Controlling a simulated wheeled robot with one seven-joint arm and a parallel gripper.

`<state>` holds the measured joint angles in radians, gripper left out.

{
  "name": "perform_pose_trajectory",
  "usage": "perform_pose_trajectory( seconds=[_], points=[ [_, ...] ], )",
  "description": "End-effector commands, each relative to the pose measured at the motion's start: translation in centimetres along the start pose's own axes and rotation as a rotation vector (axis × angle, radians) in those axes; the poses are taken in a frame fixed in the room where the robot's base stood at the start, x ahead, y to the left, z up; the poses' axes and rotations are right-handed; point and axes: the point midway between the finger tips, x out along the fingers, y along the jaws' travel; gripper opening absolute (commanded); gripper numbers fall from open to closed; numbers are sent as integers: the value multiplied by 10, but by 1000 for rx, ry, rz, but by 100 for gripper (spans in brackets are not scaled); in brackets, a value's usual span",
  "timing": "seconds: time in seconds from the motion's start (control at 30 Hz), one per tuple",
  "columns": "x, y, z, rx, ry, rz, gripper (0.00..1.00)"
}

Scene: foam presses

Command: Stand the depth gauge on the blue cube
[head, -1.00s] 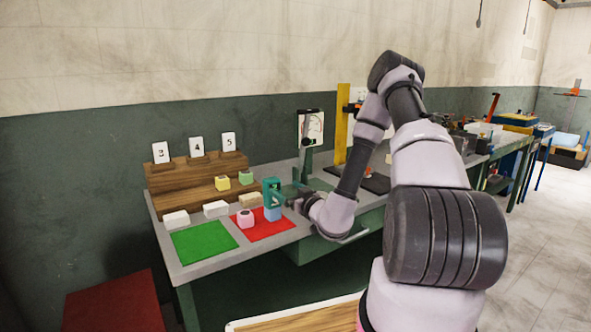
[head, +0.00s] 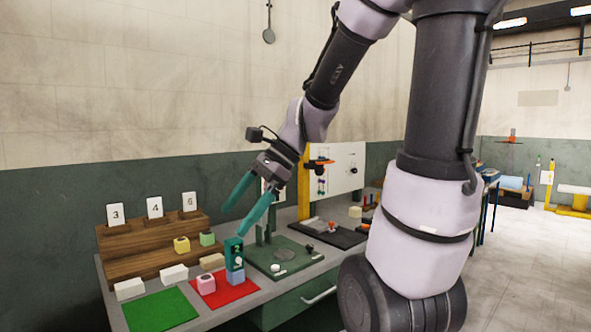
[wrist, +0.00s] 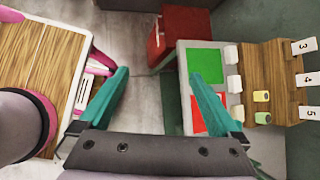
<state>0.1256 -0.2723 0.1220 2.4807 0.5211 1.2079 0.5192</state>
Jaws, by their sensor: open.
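The depth gauge (head: 234,252), a dark teal block with a pale mark on its face, stands upright on the blue cube (head: 236,277). The blue cube sits at the far right part of the red mat (head: 232,293). My gripper (head: 237,221) is open and empty, raised above the gauge with its teal fingers spread wide. One fingertip lies just over the gauge's top in the head view; I cannot tell the exact gap. I cannot make out gauge or blue cube there.
A pink cube (head: 205,283) stands on the red mat. The green mat (head: 160,310) is bare. White blocks (head: 130,289) line the wooden stepped rack (head: 150,250), which holds yellow and green cubes and number cards. A green press base (head: 283,258) stands to the right.

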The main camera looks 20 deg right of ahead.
Motion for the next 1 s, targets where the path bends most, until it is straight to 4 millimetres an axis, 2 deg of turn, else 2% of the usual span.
perform_pose_trajectory(
  seconds=[0.03,0.1,0.2,0.3,0.4,0.57,1.0],
  points=[
    [-17,6,-3,-182,96,-33,98],
    [-40,12,-11,-423,232,-60,98],
    [-74,18,-20,-719,413,-81,98],
    [-102,21,-25,-940,562,-86,98],
    [-122,22,-28,-1076,661,-82,98],
    [-133,23,-29,-1153,720,-73,98],
    [-132,23,-29,-1150,717,-73,98]
  ],
)
